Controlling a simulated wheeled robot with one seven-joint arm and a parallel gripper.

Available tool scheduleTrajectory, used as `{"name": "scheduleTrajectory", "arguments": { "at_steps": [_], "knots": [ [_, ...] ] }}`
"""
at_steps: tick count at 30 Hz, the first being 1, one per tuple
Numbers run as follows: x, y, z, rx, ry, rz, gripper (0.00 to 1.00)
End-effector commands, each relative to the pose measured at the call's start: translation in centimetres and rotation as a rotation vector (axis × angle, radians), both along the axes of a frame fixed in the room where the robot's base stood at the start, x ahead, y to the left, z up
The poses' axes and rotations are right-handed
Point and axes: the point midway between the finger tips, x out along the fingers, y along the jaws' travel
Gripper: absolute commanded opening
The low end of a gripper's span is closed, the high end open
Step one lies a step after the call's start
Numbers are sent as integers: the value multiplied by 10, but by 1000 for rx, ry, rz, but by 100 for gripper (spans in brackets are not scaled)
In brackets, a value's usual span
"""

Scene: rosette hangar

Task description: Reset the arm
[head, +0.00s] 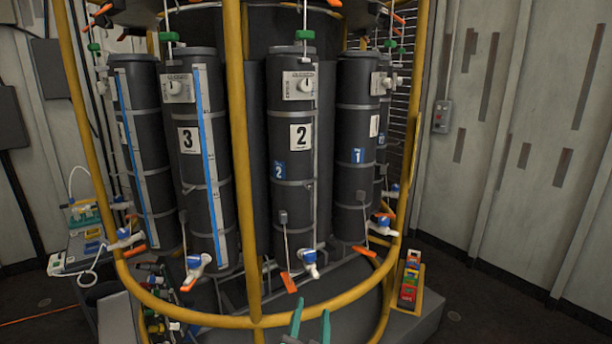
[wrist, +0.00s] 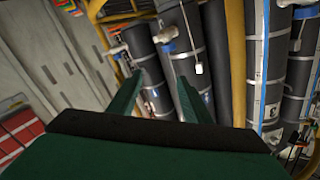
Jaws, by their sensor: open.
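My gripper (head: 311,326) shows at the bottom middle of the head view, its two green fingers pointing up and spread apart. It is open, with nothing between the fingers. In the wrist view the green fingers (wrist: 158,100) are also apart, in front of dark cylinders and yellow rails. The rest of my arm is out of the head view. In the head view the gripper appears in front of the lower part of the rosette, below the yellow ring rail (head: 330,303). I cannot tell its exact distance from the rail.
Dark cylinders marked 3 (head: 205,160) and 2 (head: 292,150) stand inside yellow rails, with orange-handled valves (head: 309,260) below. Small coloured boxes (head: 410,281) sit at the right on a grey ledge. A bench with devices (head: 84,225) is at left. Floor (head: 500,308) at right is clear.

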Motion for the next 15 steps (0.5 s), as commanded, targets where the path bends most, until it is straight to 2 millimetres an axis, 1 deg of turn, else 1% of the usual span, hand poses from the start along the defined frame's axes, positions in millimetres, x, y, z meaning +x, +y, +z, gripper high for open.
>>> {"name": "scheduleTrajectory", "arguments": {
  "at_steps": [1,3,8,12,14,15],
  "knots": [
    [-12,-1,-20,-27,16,8,45],
    [-27,-2,-41,-65,29,20,45],
    [-66,-3,-86,-144,57,48,45],
    [-105,-3,-120,-202,80,73,45],
    [-122,-3,-133,-226,91,84,45],
    [-134,-3,-141,-241,96,90,45]
  ]
}}
